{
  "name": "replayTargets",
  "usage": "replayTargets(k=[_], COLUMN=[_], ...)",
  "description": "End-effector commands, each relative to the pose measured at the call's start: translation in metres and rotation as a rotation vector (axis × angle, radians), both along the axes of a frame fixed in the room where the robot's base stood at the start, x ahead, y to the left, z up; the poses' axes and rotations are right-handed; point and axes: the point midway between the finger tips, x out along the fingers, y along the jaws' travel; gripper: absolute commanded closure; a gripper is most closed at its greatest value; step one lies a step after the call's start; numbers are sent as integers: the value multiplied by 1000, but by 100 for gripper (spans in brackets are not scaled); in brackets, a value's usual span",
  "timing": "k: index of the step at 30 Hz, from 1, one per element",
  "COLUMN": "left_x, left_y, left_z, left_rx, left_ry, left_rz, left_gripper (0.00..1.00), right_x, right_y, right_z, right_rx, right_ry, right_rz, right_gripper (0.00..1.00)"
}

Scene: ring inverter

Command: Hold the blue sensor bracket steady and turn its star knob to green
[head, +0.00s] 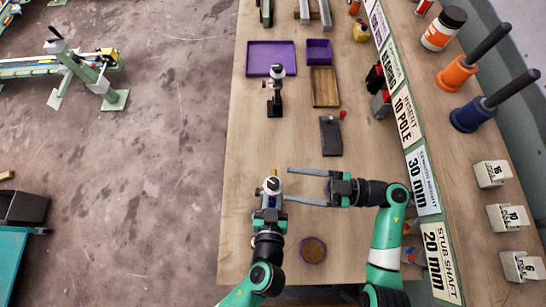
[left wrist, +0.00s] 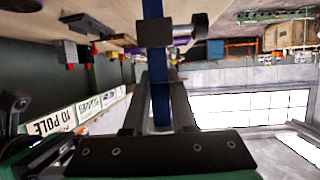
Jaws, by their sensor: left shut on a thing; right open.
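The blue sensor bracket shows in the left wrist view as an upright blue bar (left wrist: 161,100) between my left fingers. A dark grey block (left wrist: 154,33) with a black knob-like end (left wrist: 200,27) crosses the bar. In the head view a pale round part with a yellow spot (head: 272,185) shows at the tip of my left gripper (head: 269,198), which is shut on the bracket. The star knob's setting is too small to tell. My right gripper (head: 290,186) is open and empty, its two fingers pointing left, beside the bracket's right side.
The wooden table (head: 240,170) has a purple tray (head: 263,58), a small purple bin (head: 319,50), a brown tray (head: 325,87), a dark plate (head: 331,136) and a black stand (head: 274,95). A round brown disc (head: 313,250) lies near the front. A labelled shelf (head: 437,222) bounds the right.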

Motion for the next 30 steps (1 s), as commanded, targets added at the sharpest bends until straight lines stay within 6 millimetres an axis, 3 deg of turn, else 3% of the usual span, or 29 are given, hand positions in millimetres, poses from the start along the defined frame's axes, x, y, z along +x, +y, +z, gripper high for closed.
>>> replayTargets(k=[3, 8, 11, 21, 30], left_x=[0, 0, 0, 0, 0], left_y=[0, 0, 0, 0, 0], left_z=[1, 1, 1, 1, 1], left_rx=[-2, -1, -1, -2, -2], left_ry=[-3, -2, -2, -3, -3], left_rz=[-1, -1, -1, -1, -1], left_gripper=[100, 100, 100, 100, 100], right_x=[-10, -8, -7, 5, 7], right_y=[-11, -14, -5, 50, 59], right_z=[-17, -17, -16, -15, -15], right_rx=[20, 21, 21, 22, 22], right_ry=[53, 52, 50, 48, 47], right_rz=[-42, -54, -50, -51, -55], right_gripper=[31, 31, 31, 31, 31])
